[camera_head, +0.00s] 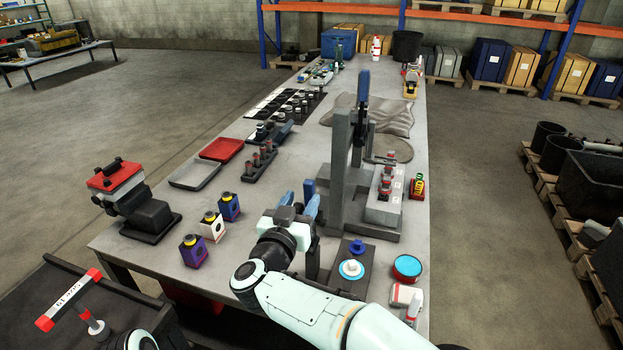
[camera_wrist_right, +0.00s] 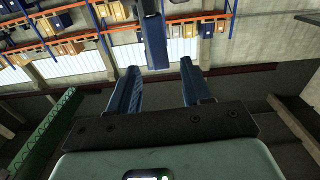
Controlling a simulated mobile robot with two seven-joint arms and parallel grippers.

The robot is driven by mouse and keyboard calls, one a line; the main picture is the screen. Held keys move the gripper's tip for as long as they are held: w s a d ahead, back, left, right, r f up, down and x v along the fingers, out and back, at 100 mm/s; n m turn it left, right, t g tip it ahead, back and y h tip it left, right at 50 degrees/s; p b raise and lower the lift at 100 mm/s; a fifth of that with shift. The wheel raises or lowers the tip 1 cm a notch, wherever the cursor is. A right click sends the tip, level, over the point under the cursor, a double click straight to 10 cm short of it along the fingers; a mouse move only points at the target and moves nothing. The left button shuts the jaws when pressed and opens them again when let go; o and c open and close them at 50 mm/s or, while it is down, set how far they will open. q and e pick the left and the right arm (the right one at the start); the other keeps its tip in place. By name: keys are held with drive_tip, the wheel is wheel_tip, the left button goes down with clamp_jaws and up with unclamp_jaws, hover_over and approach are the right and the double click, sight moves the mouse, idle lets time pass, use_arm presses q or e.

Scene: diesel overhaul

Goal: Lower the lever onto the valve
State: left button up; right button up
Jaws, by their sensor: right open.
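A grey lever press (camera_head: 340,165) stands on the bench. Its lever (camera_head: 363,88), with a blue grip, points almost straight up. The valve appears to be among the small upright parts on the grey block (camera_head: 384,208) beside the press column, but I cannot single it out. My right gripper (camera_head: 300,203) is open, in front and left of the press, its blue fingers pointing up. In the right wrist view the fingers (camera_wrist_right: 158,66) are apart with nothing between their tips. A dark bluish bar (camera_wrist_right: 153,38) shows beyond them; I cannot tell whether it is the lever.
Purple and white bottles (camera_head: 213,226) stand left of my right arm. A red tray (camera_head: 221,149) and a rack of parts (camera_head: 259,163) lie farther back. A blue-topped tin (camera_head: 407,268) stands near the right edge. A grey cloth (camera_head: 370,115) lies behind the press.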

sight(308, 191)
drive_tip(key=p+x, duration=0.1)
drive_tip(key=x, duration=0.6)
drive_tip(key=shift+w+p, duration=0.1)
drive_tip(key=shift+p, duration=0.2)
drive_tip(key=shift+w+d+f, duration=0.1)
drive_tip(key=shift+w, duration=0.2)
use_arm(q)
drive_tip(key=w+r, duration=0.2)
drive_tip(key=shift+w+r, duration=0.25)
drive_tip(key=shift+r, duration=0.05)
drive_tip(key=shift+s, duration=0.1)
use_arm(e)
drive_tip(key=shift+s, duration=0.1)
clamp_jaws()
